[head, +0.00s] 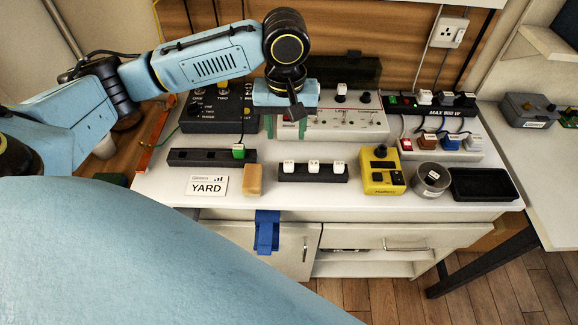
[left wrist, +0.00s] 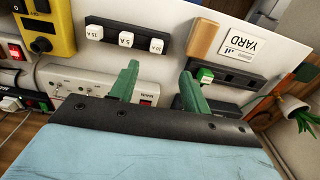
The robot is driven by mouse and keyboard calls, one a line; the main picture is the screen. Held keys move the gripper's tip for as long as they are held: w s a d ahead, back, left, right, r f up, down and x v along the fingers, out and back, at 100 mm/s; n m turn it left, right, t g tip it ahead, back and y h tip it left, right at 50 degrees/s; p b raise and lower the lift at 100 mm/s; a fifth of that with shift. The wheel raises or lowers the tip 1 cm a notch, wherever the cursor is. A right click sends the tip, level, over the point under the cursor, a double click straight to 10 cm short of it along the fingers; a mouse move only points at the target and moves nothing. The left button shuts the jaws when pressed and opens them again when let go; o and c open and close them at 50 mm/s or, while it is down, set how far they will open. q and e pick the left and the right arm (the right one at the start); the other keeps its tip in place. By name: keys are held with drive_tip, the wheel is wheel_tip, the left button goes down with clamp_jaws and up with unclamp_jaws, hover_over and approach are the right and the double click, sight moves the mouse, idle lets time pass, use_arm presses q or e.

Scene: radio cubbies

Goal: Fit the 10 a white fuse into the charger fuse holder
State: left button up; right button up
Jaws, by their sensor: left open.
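Three white fuses stand in a black rack (head: 313,176) on the white bench. The leftmost white fuse (head: 288,166) seems to be the 10 A one; it is at the right end of the rack in the left wrist view (left wrist: 156,46). My left gripper (head: 286,128) is open and empty, above the bench behind the rack. Its green fingers stand apart in the left wrist view (left wrist: 160,72). A black holder strip (head: 195,157) with a green fuse (head: 238,151) lies to the left. I cannot tell which item is the charger fuse holder. My right gripper is not in view.
A YARD card (head: 208,186) and tan block (head: 252,180) lie left of the rack. A yellow box (head: 381,180), round tin (head: 431,178) and black tray (head: 485,185) stand right. A switch panel (head: 345,122) and power strips (head: 440,145) are behind. A blue holder (head: 267,232) hangs in front.

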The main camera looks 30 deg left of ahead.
use_arm(q)
drive_tip(key=b, duration=0.1)
hover_over(289, 163)
drive_tip(key=f, duration=0.6)
drive_tip(key=shift+s+a, duration=0.1)
drive_tip(key=shift+s, duration=0.2)
drive_tip(key=f, duration=0.1)
drive_tip(key=f+b, duration=0.1)
drive_tip(key=f, duration=0.1)
drive_tip(key=f+b, duration=0.1)
drive_tip(key=f, duration=0.1)
drive_tip(key=shift+w, duration=0.35)
drive_tip(key=shift+f, duration=0.15)
clamp_jaws()
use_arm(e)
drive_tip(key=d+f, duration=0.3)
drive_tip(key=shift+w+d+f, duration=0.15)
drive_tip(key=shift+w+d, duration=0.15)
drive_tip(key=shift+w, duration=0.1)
